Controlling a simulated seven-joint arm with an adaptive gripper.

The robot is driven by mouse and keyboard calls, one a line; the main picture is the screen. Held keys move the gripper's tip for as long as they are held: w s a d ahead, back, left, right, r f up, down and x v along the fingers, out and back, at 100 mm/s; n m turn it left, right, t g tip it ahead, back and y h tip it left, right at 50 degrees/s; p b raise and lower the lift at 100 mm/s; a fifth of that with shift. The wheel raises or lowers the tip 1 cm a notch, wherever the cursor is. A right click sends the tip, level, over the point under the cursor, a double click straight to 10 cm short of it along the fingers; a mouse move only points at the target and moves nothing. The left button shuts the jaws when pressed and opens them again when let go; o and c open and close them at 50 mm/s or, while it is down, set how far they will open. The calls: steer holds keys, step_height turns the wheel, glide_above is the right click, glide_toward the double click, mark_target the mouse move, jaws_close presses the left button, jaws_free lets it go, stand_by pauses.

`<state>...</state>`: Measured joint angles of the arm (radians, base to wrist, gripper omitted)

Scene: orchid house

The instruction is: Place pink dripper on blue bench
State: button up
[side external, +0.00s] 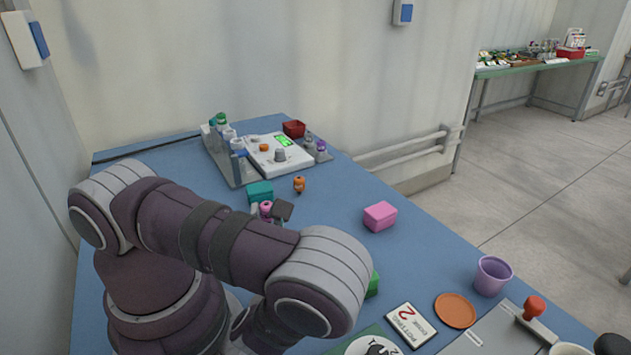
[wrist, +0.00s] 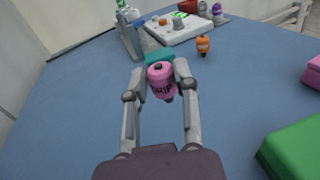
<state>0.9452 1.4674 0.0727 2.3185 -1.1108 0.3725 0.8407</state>
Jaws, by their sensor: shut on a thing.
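The pink dripper (wrist: 162,83) is a small pink bottle-like piece with dark lettering and a dark tip. My gripper (wrist: 161,86) is shut on it, one finger on each side, in the wrist view. In the side view the pink dripper (side external: 266,206) shows beside my gripper (side external: 270,212), partly hidden by my arm. The blue bench (wrist: 232,104) spreads below and around it, and it also shows in the side view (side external: 330,240). I cannot tell whether the dripper touches the bench top.
A teal block (side external: 260,191) stands just beyond the dripper, and an orange dripper (side external: 299,184) stands behind it. A pink block (side external: 380,216) and a green block (wrist: 295,148) are to the right. A white device (side external: 270,155) is at the back. Bench between them is clear.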

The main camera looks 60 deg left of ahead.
step_height(320, 180, down, 6)
steer(key=shift+r, duration=0.1)
steer(key=shift+a, duration=0.1)
steer(key=o, duration=0.9)
